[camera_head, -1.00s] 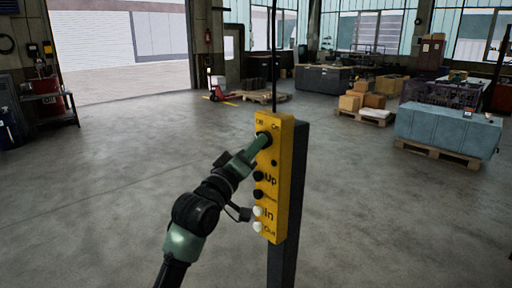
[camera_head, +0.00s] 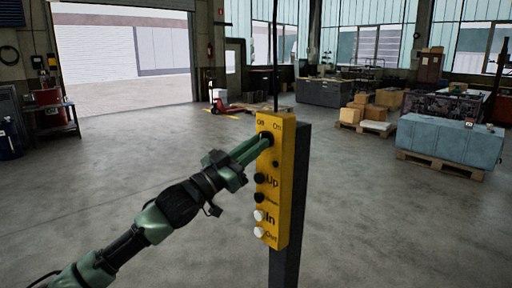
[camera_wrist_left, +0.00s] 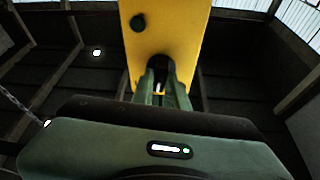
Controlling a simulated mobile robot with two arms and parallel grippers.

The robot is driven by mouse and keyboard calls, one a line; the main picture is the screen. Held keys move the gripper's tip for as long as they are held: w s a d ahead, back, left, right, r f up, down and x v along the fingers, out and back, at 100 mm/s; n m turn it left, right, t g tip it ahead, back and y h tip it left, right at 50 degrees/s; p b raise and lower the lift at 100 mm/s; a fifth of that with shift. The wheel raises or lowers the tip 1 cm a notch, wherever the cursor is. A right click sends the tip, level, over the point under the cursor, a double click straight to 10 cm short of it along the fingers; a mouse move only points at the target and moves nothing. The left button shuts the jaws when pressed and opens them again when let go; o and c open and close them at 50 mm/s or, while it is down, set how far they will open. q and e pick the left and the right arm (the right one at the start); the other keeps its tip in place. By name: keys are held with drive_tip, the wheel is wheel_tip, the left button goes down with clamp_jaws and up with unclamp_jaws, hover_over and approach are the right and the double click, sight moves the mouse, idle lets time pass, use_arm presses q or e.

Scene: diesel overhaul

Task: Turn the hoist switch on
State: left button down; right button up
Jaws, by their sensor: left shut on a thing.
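The yellow hoist control box (camera_head: 281,180) is fixed upright on a dark post in the middle of the head view. Its black switch knob is near the top, below the Off and On labels; the fingers partly hide it. My left gripper (camera_head: 265,140) reaches in from the left and is shut on the knob. In the left wrist view, the two green fingers (camera_wrist_left: 160,90) are close together at the face of the yellow box (camera_wrist_left: 180,35). Which way the switch points is hidden. My right gripper is not in view.
Below the knob are black Up and Down buttons and white In and Out buttons (camera_head: 259,223). The dark post (camera_head: 290,200) stands behind the box. Open floor surrounds it; pallets with boxes (camera_head: 368,112) and a blue-grey block (camera_head: 449,140) are farther right.

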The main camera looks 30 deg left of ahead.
use_arm(q)
drive_tip(key=shift+a+r+m+g+h+p, duration=0.1)
drive_tip(key=shift+m+g+h+p, duration=0.7)
drive_tip(key=shift+m, duration=0.9)
drive_tip(key=shift+a+r+m+g+h+p, duration=0.1)
drive_tip(key=shift+m+g+h+p, duration=0.3)
drive_tip(key=shift+m+p, duration=1.05)
drive_tip(key=shift+a+m+g+h+p, duration=0.1)
drive_tip(key=shift+m+g+h+p, duration=0.5)
drive_tip(key=shift+m, duration=1.35)
drive_tip(key=c, duration=1.4)
unclamp_jaws()
drive_tip(key=shift+d, duration=0.1)
